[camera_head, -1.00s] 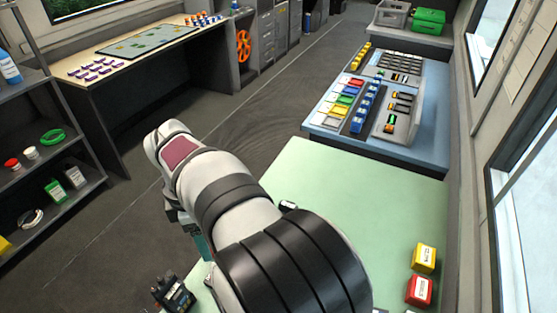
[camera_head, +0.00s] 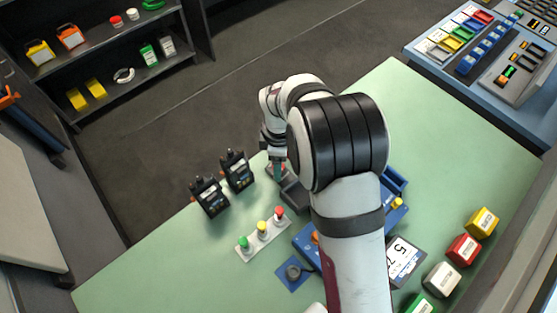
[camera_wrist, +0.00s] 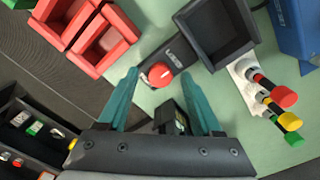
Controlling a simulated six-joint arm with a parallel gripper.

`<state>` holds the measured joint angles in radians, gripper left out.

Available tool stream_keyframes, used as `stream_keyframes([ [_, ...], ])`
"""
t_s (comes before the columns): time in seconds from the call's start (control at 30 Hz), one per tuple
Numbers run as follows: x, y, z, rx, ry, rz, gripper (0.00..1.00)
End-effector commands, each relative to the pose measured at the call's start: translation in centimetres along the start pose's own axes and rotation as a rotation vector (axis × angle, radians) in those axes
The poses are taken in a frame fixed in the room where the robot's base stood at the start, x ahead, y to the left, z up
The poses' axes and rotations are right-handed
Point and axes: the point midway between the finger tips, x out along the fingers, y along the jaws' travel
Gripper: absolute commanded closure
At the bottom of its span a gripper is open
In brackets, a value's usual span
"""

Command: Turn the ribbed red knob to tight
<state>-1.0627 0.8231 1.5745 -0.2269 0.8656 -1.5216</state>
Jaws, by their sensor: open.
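A red round knob (camera_wrist: 160,75) sits on the end of a dark grey labelled device (camera_wrist: 180,52) in the wrist view. A pale mark shows on its top; its ribs and any tight mark are too small to read. My gripper (camera_wrist: 160,78) has two teal fingers spread apart, one on each side of the knob in the picture. I cannot tell whether they touch it or are still above it. In the head view my gripper (camera_head: 278,172) is low over the green table's far edge. My arm hides most of the device there.
A white strip with red, yellow and green buttons (camera_head: 262,232) stands near the device. Two black radios (camera_head: 222,184) stand to the left. Red bins (camera_wrist: 92,35) show in the wrist view. Coloured boxes (camera_head: 463,249) line the right side. The table (camera_head: 430,130) is clear at upper right.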

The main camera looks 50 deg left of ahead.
Motion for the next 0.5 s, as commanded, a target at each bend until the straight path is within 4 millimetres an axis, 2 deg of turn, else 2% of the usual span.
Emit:
stream_keyframes([
  [0.23,0.05,0.0,0.0,0.0,0.0,0.0,0.35],
  [0.5,0.03,0.0,0.0,0.001,0.0,0.0,0.84],
])
